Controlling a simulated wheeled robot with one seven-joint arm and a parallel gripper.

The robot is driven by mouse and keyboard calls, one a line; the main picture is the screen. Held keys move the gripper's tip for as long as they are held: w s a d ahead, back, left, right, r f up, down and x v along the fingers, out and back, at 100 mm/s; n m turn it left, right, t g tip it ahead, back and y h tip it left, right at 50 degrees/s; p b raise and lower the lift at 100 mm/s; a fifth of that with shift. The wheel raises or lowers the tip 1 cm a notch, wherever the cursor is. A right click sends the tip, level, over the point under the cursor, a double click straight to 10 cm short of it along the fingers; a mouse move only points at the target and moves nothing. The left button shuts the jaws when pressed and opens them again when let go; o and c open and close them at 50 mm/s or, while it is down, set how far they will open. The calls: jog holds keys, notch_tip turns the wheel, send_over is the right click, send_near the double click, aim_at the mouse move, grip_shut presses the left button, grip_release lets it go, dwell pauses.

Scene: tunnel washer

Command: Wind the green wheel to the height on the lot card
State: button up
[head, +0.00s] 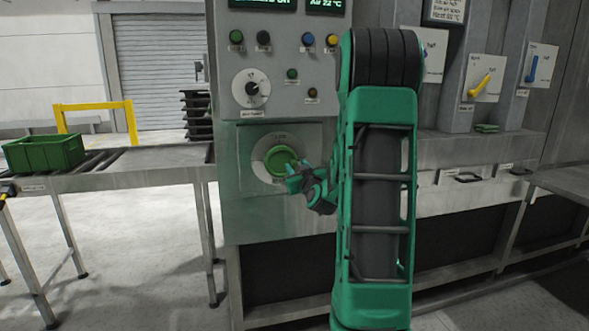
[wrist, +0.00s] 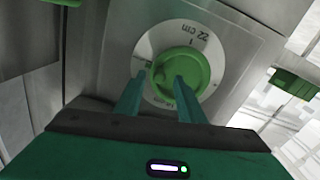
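The green wheel (head: 280,160) is a round knob on a pale dial plate on the steel cabinet front. In the wrist view the green wheel (wrist: 180,75) sits on a white dial (wrist: 148,50) whose "22 cm" mark appears upside down; other marks are partly hidden. My gripper (head: 297,176) is at the wheel's lower right in the head view. In the wrist view my gripper (wrist: 160,78) has its fingers apart, the right one overlapping the wheel and the left one near its left edge. Contact cannot be told. A framed card (head: 446,10) hangs at upper right, its text too small to read surely.
Above the wheel are a black-and-white dial (head: 251,88) and several coloured buttons. A yellow lever (head: 481,84) and a blue lever (head: 532,68) are on the right panels. A green crate (head: 42,153) stands on a roller conveyor (head: 130,160) at left. A steel table (head: 570,181) is at right.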

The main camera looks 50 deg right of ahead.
jog(key=shift+x, duration=0.85)
jog(key=shift+c, duration=0.4)
